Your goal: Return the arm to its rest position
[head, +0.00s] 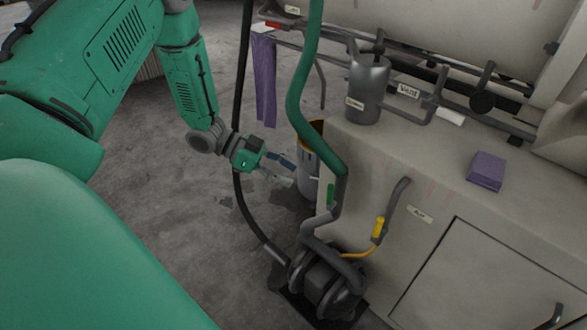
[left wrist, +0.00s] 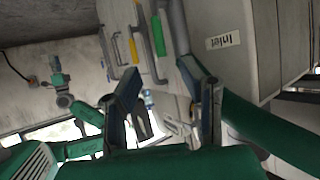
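My left arm, green with a grey wrist joint, comes in from the left in the head view and reaches down over the floor. My left gripper (head: 280,170) is at its end, beside a grey cylindrical container (head: 307,180) with a yellowish inside. I cannot tell whether they touch. In the left wrist view the two dark fingers of the left gripper (left wrist: 168,98) stand apart with no object seen held between them. My right gripper does not show in the head view. Small green jointed parts show at the left of the wrist view, but no fingers can be made out there.
A green hose (head: 300,95) and a black hose (head: 239,110) run down close to the left gripper to a dark pump (head: 325,280). A pale cabinet (head: 400,285) with a yellow-handled valve (head: 378,228) stands right. A purple cloth (head: 265,80) hangs behind. Floor at left is clear.

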